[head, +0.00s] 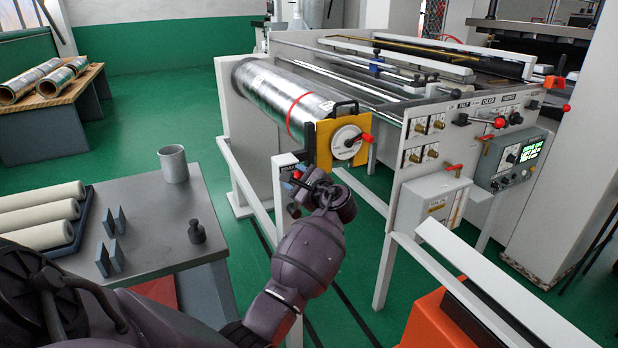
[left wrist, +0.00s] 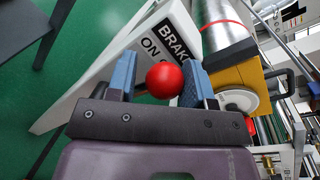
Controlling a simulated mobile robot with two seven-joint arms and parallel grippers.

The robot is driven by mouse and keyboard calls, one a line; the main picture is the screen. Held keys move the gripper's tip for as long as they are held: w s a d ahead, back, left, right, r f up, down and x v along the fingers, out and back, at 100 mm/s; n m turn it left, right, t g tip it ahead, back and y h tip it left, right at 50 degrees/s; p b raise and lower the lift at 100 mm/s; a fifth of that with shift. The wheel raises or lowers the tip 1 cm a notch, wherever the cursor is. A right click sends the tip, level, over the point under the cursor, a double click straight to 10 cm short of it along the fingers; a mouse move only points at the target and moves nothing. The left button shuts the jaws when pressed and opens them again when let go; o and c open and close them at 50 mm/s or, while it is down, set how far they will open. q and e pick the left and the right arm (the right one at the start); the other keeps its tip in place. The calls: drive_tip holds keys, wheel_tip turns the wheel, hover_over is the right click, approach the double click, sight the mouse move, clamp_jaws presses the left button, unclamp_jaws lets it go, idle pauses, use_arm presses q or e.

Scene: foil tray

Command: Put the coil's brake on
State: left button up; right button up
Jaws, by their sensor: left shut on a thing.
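The coil (head: 268,84) is a shiny silver foil roll with a red band, lying across its stand at the machine's left end. It also shows in the left wrist view (left wrist: 222,22). A white panel marked "BRAKE" and "ON" (left wrist: 135,52) is just beyond my left gripper. My left gripper (left wrist: 163,82) is shut on a red ball knob (left wrist: 165,79), with one blue-grey finger on each side of it. In the head view my left gripper (head: 297,180) is below the coil's near end, and the knob is mostly hidden. The lever under the knob is hidden. My right gripper is not in view.
A yellow end plate (head: 324,147) with a white disc and red handle is close above my left gripper. The control cabinet (head: 430,210) stands at right.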

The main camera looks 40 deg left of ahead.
use_arm(q)
drive_tip(key=shift+s+a+r+n+p, duration=0.1)
drive_tip(key=shift+s+n+p, duration=0.15)
drive_tip(key=shift+s+n, duration=0.2)
drive_tip(key=shift+s+a+r+n+p, duration=0.1)
drive_tip(key=shift+s+n+p, duration=0.15)
drive_tip(key=shift+s+n, duration=0.15)
drive_tip(key=s+n, duration=0.1)
drive_tip(key=s+a+f+n+t+h+p, duration=0.1)
drive_tip(key=s+n, duration=0.1)
drive_tip(key=s+a+f+n, duration=0.1)
drive_tip(key=n, duration=0.1)
drive_tip(key=shift+s+f+t+h+p, duration=0.25)
drive_tip(key=shift+t+h+p, duration=0.05)
drive_tip(key=shift+p, duration=0.05)
drive_tip(key=shift+f, duration=0.1)
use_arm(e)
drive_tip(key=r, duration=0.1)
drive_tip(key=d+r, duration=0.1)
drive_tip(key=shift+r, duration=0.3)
use_arm(q)
drive_tip(key=shift+n, duration=0.25)
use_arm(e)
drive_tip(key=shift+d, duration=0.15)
